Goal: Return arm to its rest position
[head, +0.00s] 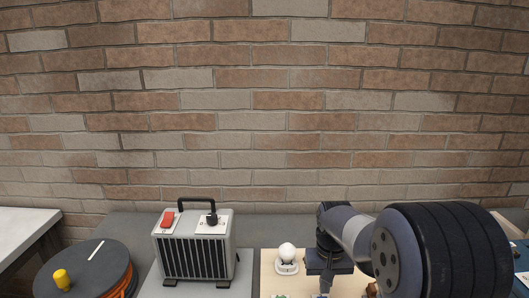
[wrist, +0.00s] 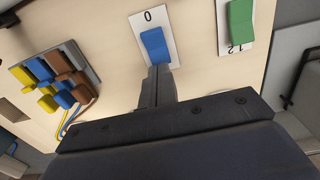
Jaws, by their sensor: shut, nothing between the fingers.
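My arm reaches in from the right of the head view, with its wrist over a light wooden board (head: 268,268). My gripper (wrist: 160,72) is shut and empty; its narrow fingertips lie together in the wrist view. They are just below a blue rocker switch (wrist: 155,46) on a white plate marked 0. I cannot tell whether they touch it. A green rocker switch (wrist: 240,22) is on another white plate to the right. In the head view my arm hides much of the board.
A connector block (wrist: 55,75) with yellow, blue and brown parts is left in the wrist view. In the head view, a white bulb-like fitting (head: 287,252) is left of my wrist. A finned box (head: 195,258) with a handle and a cable reel (head: 88,268) stand further left. A brick wall (head: 260,120) rises behind.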

